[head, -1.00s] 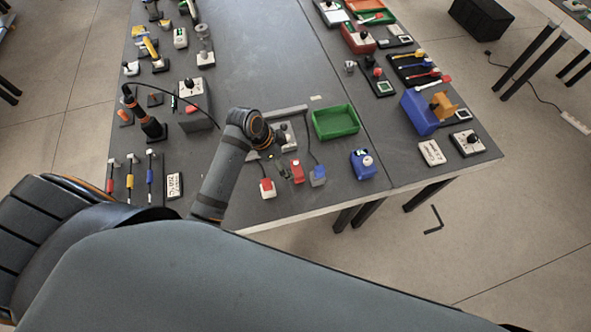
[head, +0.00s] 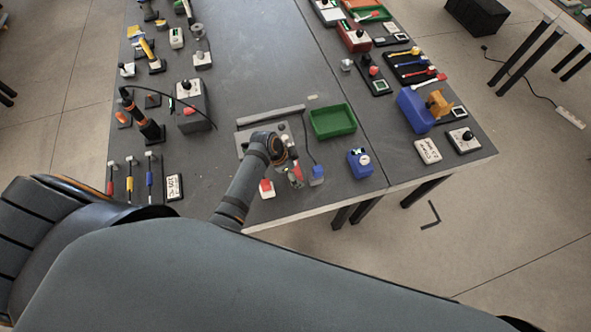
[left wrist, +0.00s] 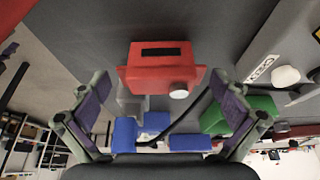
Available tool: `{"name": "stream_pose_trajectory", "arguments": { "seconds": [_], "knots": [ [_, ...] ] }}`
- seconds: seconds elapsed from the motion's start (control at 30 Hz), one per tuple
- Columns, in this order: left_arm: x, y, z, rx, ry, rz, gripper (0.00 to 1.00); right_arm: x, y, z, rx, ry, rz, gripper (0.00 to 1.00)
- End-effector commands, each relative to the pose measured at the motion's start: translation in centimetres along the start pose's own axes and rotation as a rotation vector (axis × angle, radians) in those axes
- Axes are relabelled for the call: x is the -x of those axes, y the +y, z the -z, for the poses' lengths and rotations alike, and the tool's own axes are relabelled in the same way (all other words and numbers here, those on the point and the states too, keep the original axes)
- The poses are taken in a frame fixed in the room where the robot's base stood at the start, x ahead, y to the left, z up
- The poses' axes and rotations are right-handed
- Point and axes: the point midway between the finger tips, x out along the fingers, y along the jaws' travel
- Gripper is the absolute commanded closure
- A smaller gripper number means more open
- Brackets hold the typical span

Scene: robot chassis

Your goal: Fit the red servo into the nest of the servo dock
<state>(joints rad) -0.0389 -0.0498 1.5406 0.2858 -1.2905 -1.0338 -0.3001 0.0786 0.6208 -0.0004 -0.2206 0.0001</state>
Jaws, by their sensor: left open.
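The red servo (head: 298,172) is near the front of the table in the head view, partly hidden by my left gripper (head: 290,164). In the left wrist view the red servo (left wrist: 160,70) shows a dark slot and a white round piece on its right. My left gripper (left wrist: 160,90) is open, with one finger on each side of the servo's line; I cannot tell whether either touches it. A grey plate (head: 243,136) lies behind the gripper. I cannot tell for certain which part is the servo dock or its nest. My right gripper is not in view.
A red-topped white block (head: 266,189) stands left of the servo. A blue block with a cable (head: 317,174) stands close on the right. A green tray (head: 332,122) and a blue box (head: 360,163) are farther right. The back middle of the table is clear.

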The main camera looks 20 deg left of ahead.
Motion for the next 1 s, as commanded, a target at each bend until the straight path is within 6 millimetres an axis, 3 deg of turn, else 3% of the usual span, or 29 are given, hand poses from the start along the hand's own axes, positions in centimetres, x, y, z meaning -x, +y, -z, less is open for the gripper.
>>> {"name": "stream_pose_trajectory", "arguments": {
  "seconds": [0.23,0.63,1.0],
  "knots": [
    [-0.21,-0.05,0.01,-0.001,0.001,0.002,0.01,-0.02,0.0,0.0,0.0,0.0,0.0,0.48],
    [-0.19,-0.04,0.0,0.0,0.001,0.001,0.56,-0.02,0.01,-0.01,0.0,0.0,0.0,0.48],
    [0.49,-0.11,0.36,-0.001,0.003,0.003,0.58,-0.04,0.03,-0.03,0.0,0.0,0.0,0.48]
  ]
}}
